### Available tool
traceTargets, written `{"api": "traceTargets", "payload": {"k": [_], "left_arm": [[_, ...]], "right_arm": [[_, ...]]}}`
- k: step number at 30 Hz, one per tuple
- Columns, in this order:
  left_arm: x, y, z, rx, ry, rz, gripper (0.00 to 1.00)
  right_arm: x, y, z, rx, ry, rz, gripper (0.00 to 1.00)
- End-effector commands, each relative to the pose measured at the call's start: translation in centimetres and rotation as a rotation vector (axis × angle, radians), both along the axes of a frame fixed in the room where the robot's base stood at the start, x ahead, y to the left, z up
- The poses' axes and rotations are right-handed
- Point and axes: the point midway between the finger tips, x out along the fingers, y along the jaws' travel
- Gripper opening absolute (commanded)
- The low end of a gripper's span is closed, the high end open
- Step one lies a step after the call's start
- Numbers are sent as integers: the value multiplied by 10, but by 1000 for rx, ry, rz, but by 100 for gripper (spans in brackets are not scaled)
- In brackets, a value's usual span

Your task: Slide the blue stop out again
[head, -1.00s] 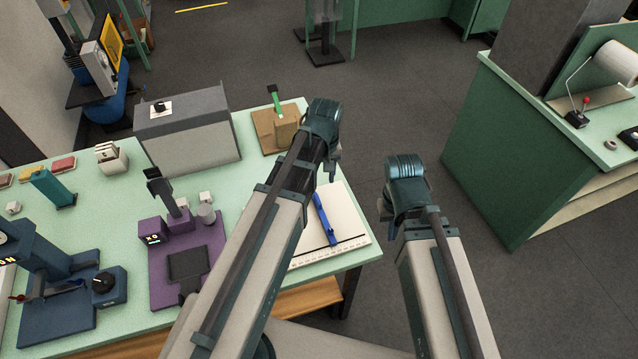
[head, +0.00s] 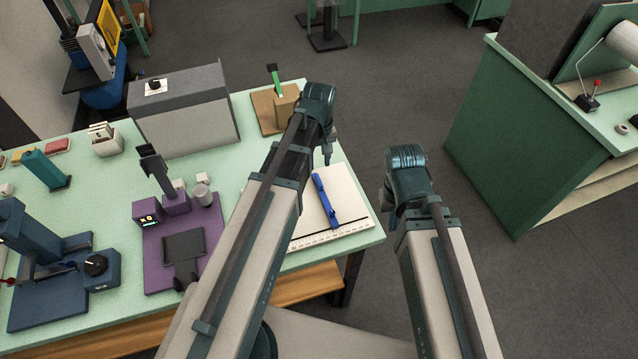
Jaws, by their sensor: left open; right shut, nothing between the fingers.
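The blue stop (head: 325,201) is a long blue bar lying lengthwise on a white board (head: 345,205) with a marked scale along its near edge, at the table's right end. My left gripper (head: 327,157) hangs just beyond the bar's far end, pointing down. It is open and its small fingers are partly hidden by the wrist. I cannot tell whether it touches the bar; it looks apart from it. My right gripper (head: 391,217) is off the table's right edge, over the floor. It is shut and empty, mostly hidden behind its wrist.
A wooden block with a green lever (head: 285,104) stands behind my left wrist. A grey box (head: 185,120), a purple device (head: 175,255) and a dark blue press (head: 60,270) stand further left on the table. A green counter (head: 520,140) is across the floor at right.

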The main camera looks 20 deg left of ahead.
Motion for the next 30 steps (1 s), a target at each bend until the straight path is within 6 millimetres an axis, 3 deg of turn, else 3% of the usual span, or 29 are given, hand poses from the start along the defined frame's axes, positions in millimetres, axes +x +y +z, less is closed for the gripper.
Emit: {"api": "traceTargets", "payload": {"k": [1,15,27,30], "left_arm": [[0,0,-15,0,0,0,45],[0,0,-73,1,-1,0,45],[0,0,-77,1,-1,0,45],[0,0,-77,1,-1,0,29]], "right_arm": [[0,0,-15,0,0,0,0],[0,0,-73,0,0,-3,0],[0,0,-77,0,0,-3,0],[0,0,-77,0,0,-3,0]]}}
